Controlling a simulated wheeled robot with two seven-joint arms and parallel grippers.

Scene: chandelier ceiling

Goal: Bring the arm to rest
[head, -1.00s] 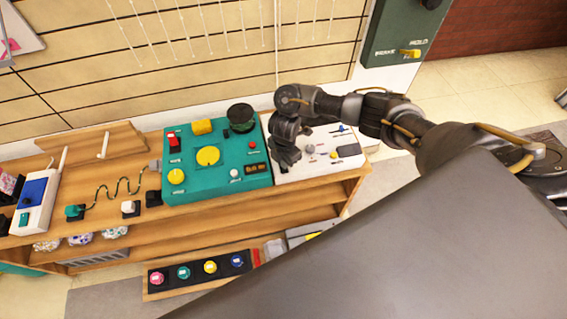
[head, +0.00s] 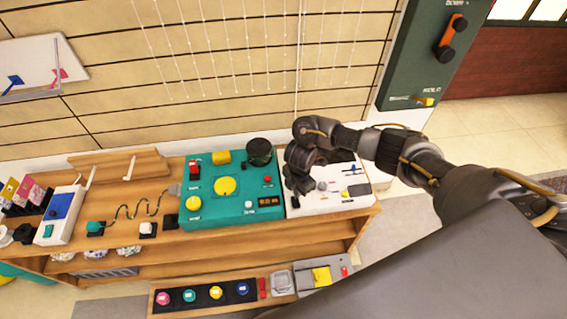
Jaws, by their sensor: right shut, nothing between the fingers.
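My right arm comes in from the right side of the head view and reaches over the shelf top. My right gripper (head: 303,187) points down above the left part of the white panel (head: 350,204), which carries small knobs and a blue lever. The gripper is shut and holds nothing. It hides part of the white panel, and I cannot tell whether its tips touch it. My left gripper is not in view.
A teal control panel (head: 225,207) with yellow knobs stands just left of the gripper. A green wall box (head: 414,80) hangs at the upper right. A lower shelf holds a row of coloured buttons (head: 203,295). Clear floor (head: 480,125) lies to the right.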

